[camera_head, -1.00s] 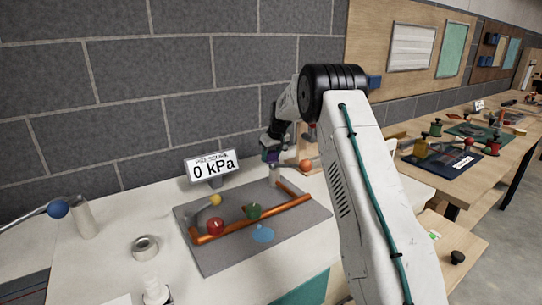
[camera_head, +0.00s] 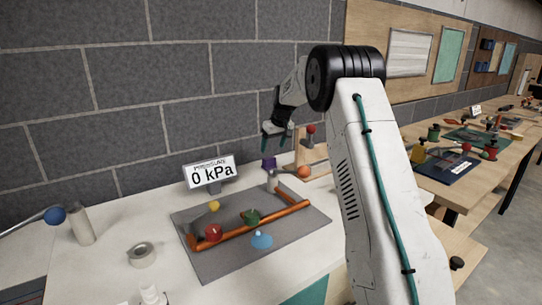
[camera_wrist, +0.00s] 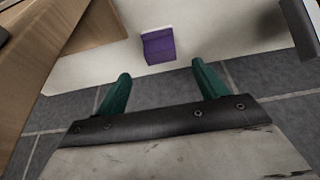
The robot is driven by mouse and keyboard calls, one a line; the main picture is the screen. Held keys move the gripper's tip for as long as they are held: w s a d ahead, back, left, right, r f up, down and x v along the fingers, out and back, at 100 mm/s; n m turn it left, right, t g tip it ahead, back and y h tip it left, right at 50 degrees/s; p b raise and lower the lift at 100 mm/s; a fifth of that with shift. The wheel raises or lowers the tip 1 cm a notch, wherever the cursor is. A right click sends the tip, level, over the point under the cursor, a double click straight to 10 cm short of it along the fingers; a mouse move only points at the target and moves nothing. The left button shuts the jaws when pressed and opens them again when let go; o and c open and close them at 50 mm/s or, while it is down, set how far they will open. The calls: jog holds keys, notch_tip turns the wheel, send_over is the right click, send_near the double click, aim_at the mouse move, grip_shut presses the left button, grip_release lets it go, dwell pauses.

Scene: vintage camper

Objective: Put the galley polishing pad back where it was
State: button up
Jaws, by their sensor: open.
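A small purple block (camera_head: 268,163), which looks like the polishing pad, stands at the back of the white counter near the wall, right of the pressure sign. In the wrist view the purple block (camera_wrist: 159,47) has a pale strip along one edge and lies beyond the fingertips, apart from them. My gripper (camera_head: 276,144) is above the block, with its fingers pointing down. Its two green fingers (camera_wrist: 160,80) are spread with nothing between them.
A grey mat (camera_head: 215,264) holds orange pipework, with red, green, yellow and blue parts. A pressure sign (camera_head: 211,173) reads 0 kPa. A wooden stand (camera_head: 312,150) and an orange ball (camera_head: 304,172) are close on the right. A tape roll (camera_head: 142,252) lies at left.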

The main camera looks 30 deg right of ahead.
jog(key=s+a+r+g, duration=0.1)
jog(key=s+a+r, duration=0.75)
jog(key=s, duration=0.35)
jog(key=s+a+r, duration=0.7)
jog(key=s+a, duration=0.2)
jog(key=s, duration=0.3)
jog(key=s+a+f, duration=0.2)
jog(key=s, duration=0.8)
jog(key=s+a+f+g, duration=0.1)
jog(key=s+a+f, duration=0.2)
jog(key=s, duration=0.8)
jog(key=s+a+f+g, duration=0.1)
jog(key=s+a+f, duration=0.2)
jog(key=s, duration=0.7)
jog(key=shift+s+a, duration=0.15)
jog(key=shift+a, duration=0.05)
